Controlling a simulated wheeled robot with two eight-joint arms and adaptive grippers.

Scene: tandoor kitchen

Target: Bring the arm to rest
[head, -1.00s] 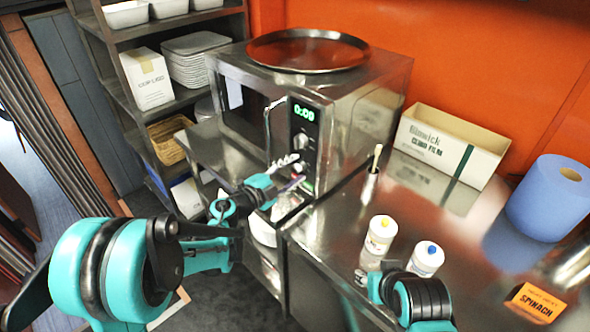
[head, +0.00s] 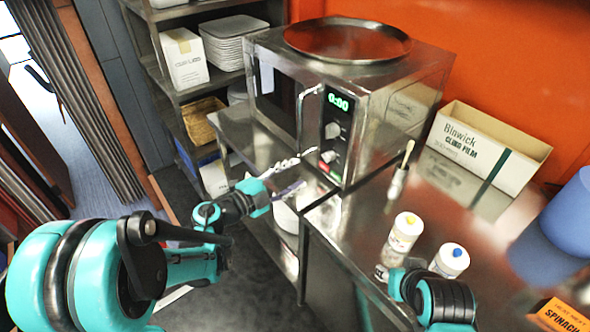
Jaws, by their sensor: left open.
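My left arm comes in from the lower left and reaches toward the front of the microwave (head: 390,105). My left gripper (head: 300,172) is open and empty, in front of and below the microwave's control panel, apart from it. The microwave door looks shut, and its green display reads zeros. Part of my right arm shows at the bottom right, beside two white bottles; the right gripper is not seen.
The steel counter (head: 360,225) holds a yellow-capped bottle (head: 404,232), a blue-capped bottle (head: 450,260), a brush in a small holder (head: 398,184), a cling film box (head: 485,150) and a blue roll (head: 560,225). A shelf rack (head: 150,50) stands behind left. The floor (head: 240,275) is open.

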